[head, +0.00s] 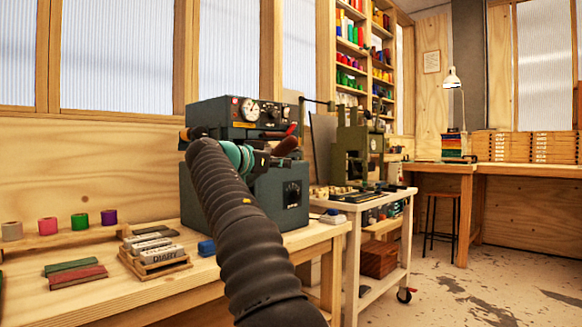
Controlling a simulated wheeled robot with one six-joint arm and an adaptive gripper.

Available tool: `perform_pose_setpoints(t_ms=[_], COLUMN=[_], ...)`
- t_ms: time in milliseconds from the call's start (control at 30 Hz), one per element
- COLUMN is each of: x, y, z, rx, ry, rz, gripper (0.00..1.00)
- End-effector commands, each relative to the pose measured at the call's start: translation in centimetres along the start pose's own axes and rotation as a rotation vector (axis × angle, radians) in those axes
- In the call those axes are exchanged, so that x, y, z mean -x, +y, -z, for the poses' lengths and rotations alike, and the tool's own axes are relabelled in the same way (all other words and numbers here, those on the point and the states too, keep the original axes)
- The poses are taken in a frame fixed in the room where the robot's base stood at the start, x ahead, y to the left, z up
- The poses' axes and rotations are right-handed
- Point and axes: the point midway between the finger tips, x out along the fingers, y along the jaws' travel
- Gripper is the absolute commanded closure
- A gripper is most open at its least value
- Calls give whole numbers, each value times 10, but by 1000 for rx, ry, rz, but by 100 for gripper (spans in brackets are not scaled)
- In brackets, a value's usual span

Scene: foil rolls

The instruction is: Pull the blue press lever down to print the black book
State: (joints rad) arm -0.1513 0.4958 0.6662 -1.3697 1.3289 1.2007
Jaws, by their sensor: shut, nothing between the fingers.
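I cannot tell for sure which one is the press lever. My arm reaches up across the press front, and my gripper (266,158) is shut and empty beside the brown handle. Whether it touches the handle is unclear. The black book is not discernible; my arm hides much of the press front.
Foil rolls (80,221) stand on a shelf at left. Green and red blocks (76,278) and a wooden type tray (155,260) lie on the bench.

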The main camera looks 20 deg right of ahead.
Motion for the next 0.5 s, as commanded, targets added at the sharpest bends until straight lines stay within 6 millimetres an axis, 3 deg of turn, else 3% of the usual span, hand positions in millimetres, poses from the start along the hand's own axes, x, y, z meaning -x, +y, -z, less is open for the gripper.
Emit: perform_pose_setpoints(t_ms=[300, 500], x=[55, 71], y=[2, 2], z=[2, 3], rx=[-3, -3], ry=[4, 4], rz=[-2, -3], gripper=[100, 100])
